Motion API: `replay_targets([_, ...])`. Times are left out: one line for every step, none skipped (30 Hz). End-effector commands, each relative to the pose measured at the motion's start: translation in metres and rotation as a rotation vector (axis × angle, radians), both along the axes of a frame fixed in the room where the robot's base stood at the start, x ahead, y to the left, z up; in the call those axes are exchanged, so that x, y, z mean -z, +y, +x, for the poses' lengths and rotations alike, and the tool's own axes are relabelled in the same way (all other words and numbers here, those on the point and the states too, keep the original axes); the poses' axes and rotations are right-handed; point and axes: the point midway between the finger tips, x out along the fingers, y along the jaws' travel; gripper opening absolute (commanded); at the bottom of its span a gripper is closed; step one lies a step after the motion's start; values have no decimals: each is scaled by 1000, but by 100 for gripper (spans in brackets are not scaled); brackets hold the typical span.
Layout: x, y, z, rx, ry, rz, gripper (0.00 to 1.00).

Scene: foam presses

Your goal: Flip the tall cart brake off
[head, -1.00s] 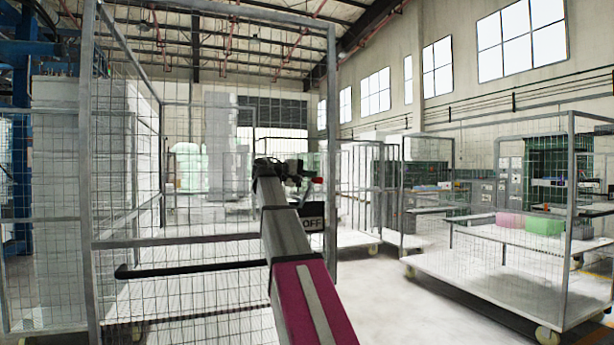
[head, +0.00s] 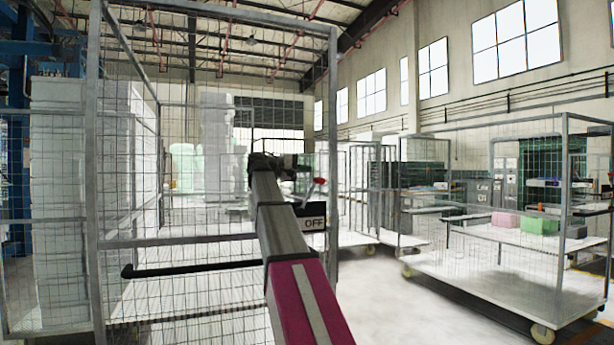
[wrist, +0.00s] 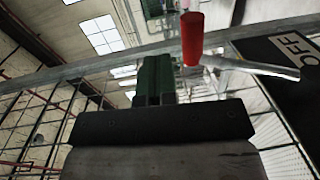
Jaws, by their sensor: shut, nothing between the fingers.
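The tall cart (head: 333,110) is a grey wire-mesh cage on the left of the head view. Its brake lever, with a red grip (head: 320,181) on a thin metal rod, is at the near right post, above a black plate marked OFF (head: 313,224). In the wrist view the red grip (wrist: 192,40) is upper centre, its rod slants right toward the OFF plate (wrist: 290,55). My gripper (head: 300,162) is shut and empty, just left of and above the red grip. Its dark green fingers (wrist: 155,75) show left of the grip; contact cannot be told.
A black handle bar (head: 190,268) crosses the tall cart's front, left of my arm. A low cart (head: 480,280) with pink (head: 504,220) and green blocks (head: 540,225) stands at right. More mesh carts (head: 385,190) stand behind. The floor between is clear.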

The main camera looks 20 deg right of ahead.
Motion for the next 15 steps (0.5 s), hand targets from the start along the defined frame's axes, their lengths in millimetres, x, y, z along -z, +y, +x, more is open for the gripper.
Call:
replay_targets([-6,6,1,-2,-1,-1,0])
replay_targets([-8,10,1,-1,-1,-2,0])
replay_targets([-12,15,1,-2,-1,-2,0])
replay_targets([-14,19,1,-2,0,-2,0])
replay_targets([-17,23,2,-3,0,-2,0])
replay_targets([-20,28,2,-4,0,-3,0])
replay_targets([-23,32,2,-3,0,-2,0])
replay_targets([-26,36,2,-3,0,-2,0])
replay_targets([-30,42,2,-3,-1,-3,0])
replay_targets([-33,46,2,-4,-1,-3,0])
replay_targets([-36,51,2,-4,-1,-4,0])
replay_targets([-40,56,2,-4,-2,-4,0])
replay_targets([-43,60,2,-3,-2,-4,0])
replay_targets([-45,64,2,-3,-1,-4,0])
replay_targets([-48,68,2,-3,-1,-3,0])
